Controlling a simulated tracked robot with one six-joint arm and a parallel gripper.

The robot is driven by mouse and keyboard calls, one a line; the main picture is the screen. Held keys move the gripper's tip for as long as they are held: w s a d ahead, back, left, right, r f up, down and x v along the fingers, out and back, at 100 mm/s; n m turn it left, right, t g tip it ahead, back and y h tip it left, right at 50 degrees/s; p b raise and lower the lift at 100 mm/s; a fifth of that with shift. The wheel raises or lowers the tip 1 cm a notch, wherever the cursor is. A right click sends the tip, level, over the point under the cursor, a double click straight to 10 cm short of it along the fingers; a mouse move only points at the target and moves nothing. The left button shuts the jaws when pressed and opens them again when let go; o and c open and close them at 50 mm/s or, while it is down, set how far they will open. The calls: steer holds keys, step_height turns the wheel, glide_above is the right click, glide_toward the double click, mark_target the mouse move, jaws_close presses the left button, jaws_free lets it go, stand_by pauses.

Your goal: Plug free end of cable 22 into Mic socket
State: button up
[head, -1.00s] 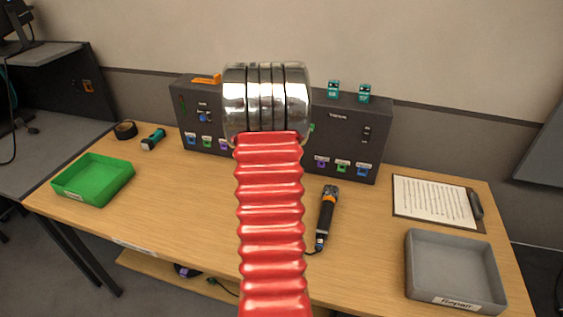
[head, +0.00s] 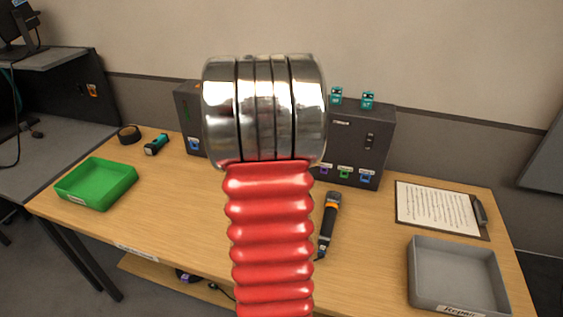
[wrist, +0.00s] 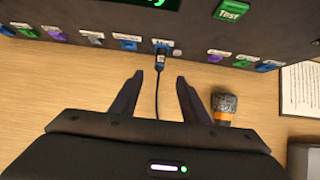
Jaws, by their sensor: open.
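My gripper (wrist: 160,92) is open and empty in the wrist view, its two dark fingers pointing at the console's front. A dark plug (wrist: 161,58) with a blue part sits at a socket in the console's bottom row. Its black cable (wrist: 157,96) runs down between my fingers, not gripped. I cannot read whether it is cable 22, or which socket is Mic. More coloured sockets, including a purple one (wrist: 214,57) and a green one (wrist: 243,61), line the console (head: 357,150). In the head view my red arm hides the console's middle and my gripper.
A handheld microphone-like tool (head: 328,222) with an orange band lies right of my arm; its head shows in the wrist view (wrist: 224,104). A green tray (head: 97,184) is left, a grey Repair tray (head: 457,275) and clipboard (head: 436,207) right. Cable ends lie on the lower shelf.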

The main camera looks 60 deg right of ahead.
steer(key=shift+v, duration=1.75)
steer(key=s+a+f+m+y, duration=0.25)
steer(key=a+m, duration=0.45)
steer(key=m, duration=0.5)
steer(key=w+a+r+m+t+y, duration=0.1)
steer(key=a+r+m, duration=0.1)
steer(key=a, duration=1.3)
steer(key=w+a+r+m+t+y, duration=0.1)
steer(key=a+r, duration=0.4)
steer(key=a, duration=1.1)
steer(key=w+a+r+m+t+y, duration=0.1)
steer(key=a+r+m+t+y, duration=0.1)
steer(key=a, duration=1.3)
steer(key=r+m, duration=0.1)
steer(key=m, duration=0.1)
steer(key=shift+a+r+m+t, duration=0.3)
steer(key=shift+a+m, duration=0.05)
steer(key=shift+m, duration=0.05)
steer(key=shift+w, duration=0.1)
steer(key=shift+c, duration=0.7)
